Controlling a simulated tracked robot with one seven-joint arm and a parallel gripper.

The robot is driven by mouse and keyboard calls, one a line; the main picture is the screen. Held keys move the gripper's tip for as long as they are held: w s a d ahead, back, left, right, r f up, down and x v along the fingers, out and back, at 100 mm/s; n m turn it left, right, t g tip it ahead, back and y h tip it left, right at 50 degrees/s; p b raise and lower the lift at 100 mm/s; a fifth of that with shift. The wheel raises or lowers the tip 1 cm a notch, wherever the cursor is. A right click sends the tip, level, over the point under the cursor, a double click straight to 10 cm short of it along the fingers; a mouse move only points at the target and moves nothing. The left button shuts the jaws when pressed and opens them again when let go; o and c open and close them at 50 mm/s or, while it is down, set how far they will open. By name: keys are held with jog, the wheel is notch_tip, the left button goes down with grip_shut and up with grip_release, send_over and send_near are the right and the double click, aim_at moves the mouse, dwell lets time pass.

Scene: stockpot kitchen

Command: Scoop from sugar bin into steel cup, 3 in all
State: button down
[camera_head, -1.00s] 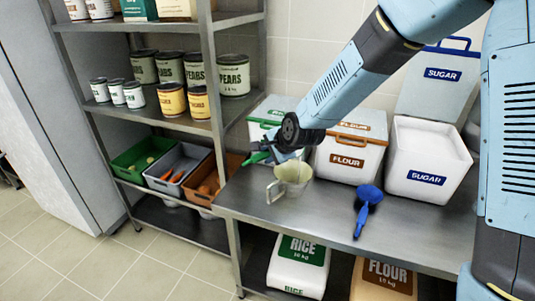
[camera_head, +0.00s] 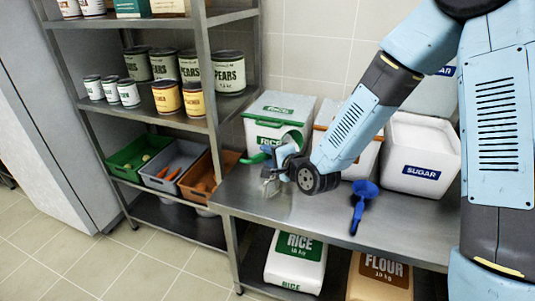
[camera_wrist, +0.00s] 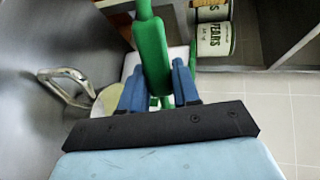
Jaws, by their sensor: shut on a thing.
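My gripper (camera_head: 272,152) is shut on the handle of a green scoop (camera_head: 257,158). In the wrist view the green handle (camera_wrist: 152,55) runs between my blue fingers (camera_wrist: 155,88). The scoop's bowl is hard to make out. The steel cup (camera_head: 271,187) stands on the counter just below my gripper, partly hidden by it. Its looped handle shows in the wrist view (camera_wrist: 62,88), at left. The white sugar bin (camera_head: 418,150) stands open at the right rear of the counter. A blue scoop (camera_head: 361,203) lies in front of it.
A green-lidded bin (camera_head: 282,105) and an orange-lidded flour bin (camera_head: 368,158) stand behind my gripper. A shelf with cans (camera_head: 229,72) and produce crates (camera_head: 172,168) is at left. Bags of rice (camera_head: 297,262) and flour (camera_head: 381,275) stand below. The counter's front is mostly clear.

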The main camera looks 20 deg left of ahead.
jog(key=t+y, duration=0.1)
jog(key=s+d+t+y, duration=0.1)
jog(key=f+t+y, duration=0.1)
jog(key=y, duration=0.1)
jog(key=shift+s+d+f, duration=0.1)
jog(key=shift+s+d, duration=0.05)
jog(key=shift+d, duration=0.15)
dwell(0.5)
jog(key=shift+w+a+r+g+h, duration=0.3)
jog(key=shift+a+r+g+h, duration=0.15)
jog(key=shift+g+h, duration=0.45)
jog(key=shift+w+a+r+g+h, duration=0.35)
jog(key=shift+g+h, duration=0.25)
jog(key=shift+h, duration=0.5)
jog(key=shift+w+a+r+g+h, duration=0.1)
jog(key=shift+w+a+g+h, duration=0.2)
jog(key=shift+g+h, duration=0.55)
jog(key=shift+w+a+r+g+h, duration=0.1)
jog(key=shift+a+g+h, duration=0.4)
jog(key=shift+h, duration=0.45)
jog(key=shift+w+a+g+h, duration=0.2)
jog(key=shift+a+g+h, duration=0.05)
jog(key=shift+g+h, duration=0.65)
jog(key=shift+w+f, duration=0.1)
jog(key=shift+w+a+g+h, duration=0.15)
jog(key=shift+a+g+h, duration=0.15)
jog(key=shift+g+h, duration=0.45)
